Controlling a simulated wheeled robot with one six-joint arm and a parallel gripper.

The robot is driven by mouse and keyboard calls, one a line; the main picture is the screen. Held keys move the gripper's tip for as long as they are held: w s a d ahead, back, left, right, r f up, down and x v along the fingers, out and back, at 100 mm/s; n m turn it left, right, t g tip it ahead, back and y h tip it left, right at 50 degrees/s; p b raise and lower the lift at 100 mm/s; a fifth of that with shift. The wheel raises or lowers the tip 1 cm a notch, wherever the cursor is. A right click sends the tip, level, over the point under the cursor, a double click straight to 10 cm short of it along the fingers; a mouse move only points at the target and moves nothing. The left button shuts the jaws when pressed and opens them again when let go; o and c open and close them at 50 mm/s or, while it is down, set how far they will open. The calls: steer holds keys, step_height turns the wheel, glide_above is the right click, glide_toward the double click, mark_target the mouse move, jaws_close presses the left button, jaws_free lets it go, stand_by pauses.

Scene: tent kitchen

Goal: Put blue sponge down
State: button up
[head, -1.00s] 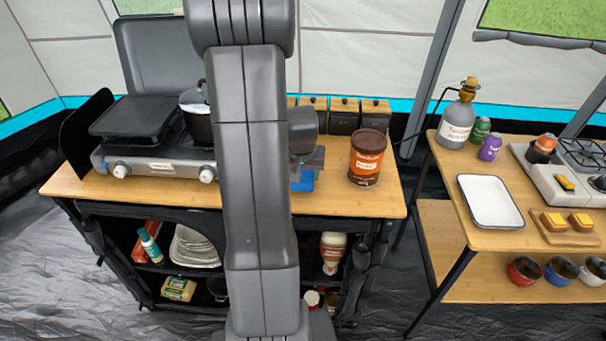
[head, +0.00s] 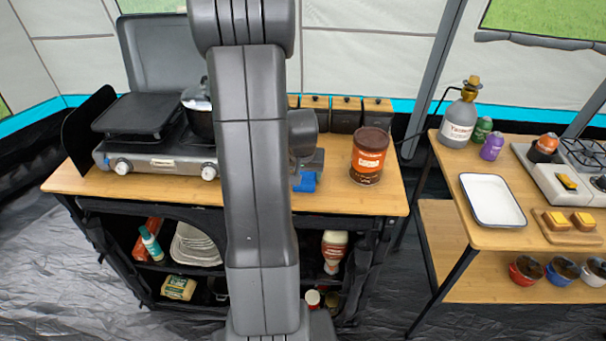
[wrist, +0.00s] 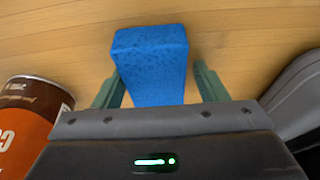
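The blue sponge (wrist: 152,62) lies on the wooden counter, between the two green fingers of my gripper (wrist: 158,85) in the wrist view. The fingers are spread wide, with a clear gap on the right side of the sponge; the left finger is close to its side. In the head view a small part of the blue sponge (head: 306,182) shows beside my arm, on the counter (head: 330,200). My arm hides most of the gripper there.
A brown coffee can (head: 368,157) stands right of the sponge and shows at left in the wrist view (wrist: 32,115). A stove (head: 155,158) with a pot (head: 197,118) is at left. Several wooden-lidded canisters (head: 345,115) line the back. Counter in front is clear.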

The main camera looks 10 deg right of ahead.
steer(key=shift+s+d+f, duration=0.1)
steer(key=shift+s+f, duration=0.3)
steer(key=shift+f, duration=0.1)
steer(key=shift+w+r+p, duration=0.1)
steer(key=shift+r+p, duration=0.35)
steer(key=shift+p, duration=0.2)
steer(key=shift+d+r, duration=0.2)
steer(key=shift+r, duration=0.15)
steer(key=v, duration=1.1)
steer(key=shift+r, duration=0.3)
steer(key=shift+w+f, duration=0.1)
steer(key=shift+w, duration=0.05)
steer(key=x, duration=1.1)
steer(key=shift+f, duration=0.2)
steer(key=shift+w+f+b, duration=0.1)
steer(key=shift+f+b, duration=0.2)
steer(key=shift+f, duration=0.15)
